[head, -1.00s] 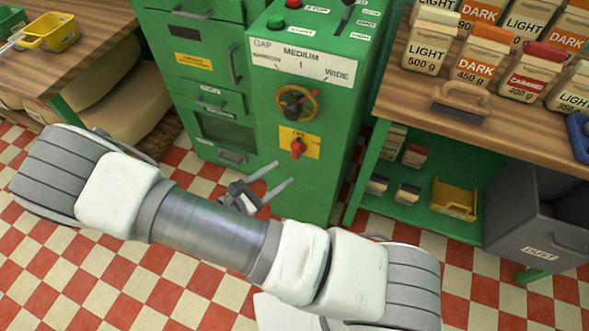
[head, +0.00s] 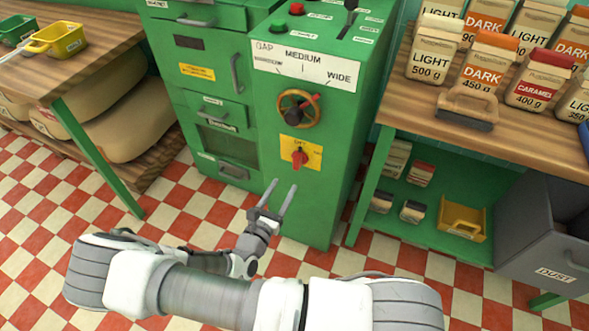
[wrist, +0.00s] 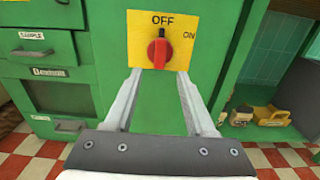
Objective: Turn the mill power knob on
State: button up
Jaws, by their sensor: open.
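The mill power knob (head: 299,158) is a red rotary knob on a yellow plate (head: 287,147) low on the front of the green mill (head: 330,200). In the wrist view the knob (wrist: 160,50) stands upright, its dark pointer at OFF; ON is marked to the upper right. My gripper (head: 284,187) is open and empty, just below and in front of the plate. In the wrist view its two fingers (wrist: 160,77) point up toward the plate, one on each side below the knob, apart from it.
Above the knob are a handwheel (head: 299,108) with a gap scale, and green (head: 278,26) and red (head: 297,9) buttons. A wooden counter with coffee bags (head: 433,50) stands at right, a grey dust bin (head: 550,235) below it. The checkered floor before the mill is open.

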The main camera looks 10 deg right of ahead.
aim_at(295, 166)
jog(key=b+x, duration=0.1)
jog(key=x, duration=0.8)
jog(key=shift+b, duration=0.4)
grip_shut()
